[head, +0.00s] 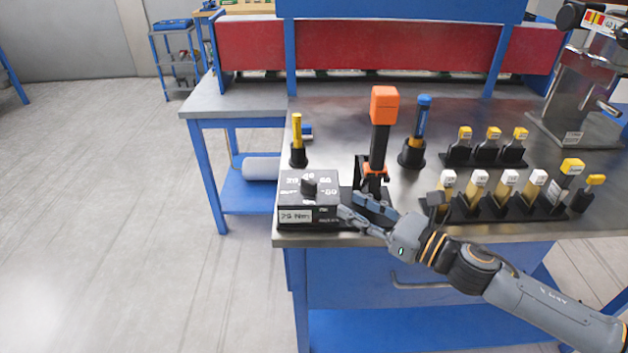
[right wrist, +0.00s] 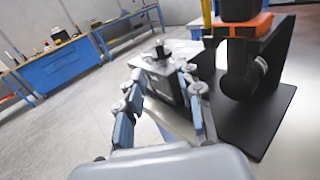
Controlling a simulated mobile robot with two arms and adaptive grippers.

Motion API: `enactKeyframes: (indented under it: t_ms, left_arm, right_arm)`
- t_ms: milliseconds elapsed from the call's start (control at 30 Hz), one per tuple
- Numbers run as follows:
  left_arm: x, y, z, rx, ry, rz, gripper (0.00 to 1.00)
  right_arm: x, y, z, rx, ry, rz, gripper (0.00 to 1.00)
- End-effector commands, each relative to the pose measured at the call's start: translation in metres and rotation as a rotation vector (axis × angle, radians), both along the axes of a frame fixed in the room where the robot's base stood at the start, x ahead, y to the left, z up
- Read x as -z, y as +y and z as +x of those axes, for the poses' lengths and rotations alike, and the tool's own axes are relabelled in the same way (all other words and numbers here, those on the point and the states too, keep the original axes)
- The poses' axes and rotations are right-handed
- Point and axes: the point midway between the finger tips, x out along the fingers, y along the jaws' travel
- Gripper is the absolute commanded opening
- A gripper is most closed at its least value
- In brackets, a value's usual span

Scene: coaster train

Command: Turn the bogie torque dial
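The torque dial (head: 309,187) is a black knob on top of a dark box (head: 293,200) at the table's front left corner. White numbers ring the knob, and a small display (head: 296,216) on the front seems to read 29 Nm. My right gripper (head: 349,205) is just right of the box, with its two fingers apart and nothing between them. In the right wrist view the fingers (right wrist: 160,80) are spread, and the knob (right wrist: 160,50) stands ahead, beyond the tips. My left gripper is not in view.
An orange-topped tool (head: 384,105) stands in a black holder just behind my right gripper. A yellow-handled tool (head: 297,132) and a blue-handled tool (head: 422,118) stand behind. Racks of tagged parts (head: 510,207) fill the right side. Open floor lies left of the table.

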Motion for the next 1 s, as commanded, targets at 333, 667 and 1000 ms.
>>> enactKeyframes:
  t_ms: [333, 667, 1000]
  left_arm:
    - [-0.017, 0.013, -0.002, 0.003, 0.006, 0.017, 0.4]
    - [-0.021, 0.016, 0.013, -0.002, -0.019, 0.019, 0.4]
    - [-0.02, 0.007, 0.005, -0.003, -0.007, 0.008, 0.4]
  right_arm:
    - [-0.003, 0.057, 0.046, -0.002, 0.0, 0.004, 0.36]
    - [-0.001, 0.077, 0.063, 0.0, 0.002, 0.003, 0.36]
    - [-0.001, 0.077, 0.064, 0.0, 0.002, 0.003, 0.17]
